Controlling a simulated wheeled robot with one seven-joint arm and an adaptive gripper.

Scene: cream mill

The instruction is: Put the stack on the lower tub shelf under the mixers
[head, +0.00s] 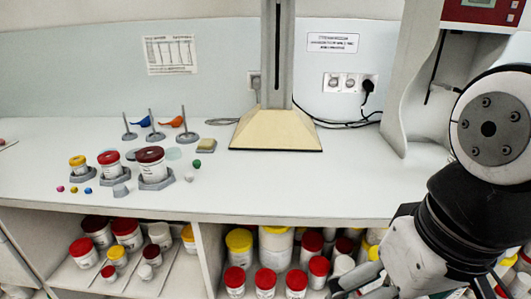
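Two machines stand on the bench: a grey column on a cream base (275,130) and a white machine with a red panel (484,12) at the right. Below the bench, the right shelf bay holds several white tubs with red lids (265,280) and yellow lids (239,240). Which of these form the stack, I cannot tell. My gripper (352,284) is at the bottom right, in front of the shelf bay. Its tips run to the frame's lower edge, so its opening and anything in it are unclear. My arm hides the bay's right part.
On the bench top (330,185), three lidded jars (152,165) stand in grey holders at the left, with small coloured balls before them. Behind are thin stands (183,125). A divider (208,250) separates the left shelf bay, also holding tubs (127,234). The bench's middle is clear.

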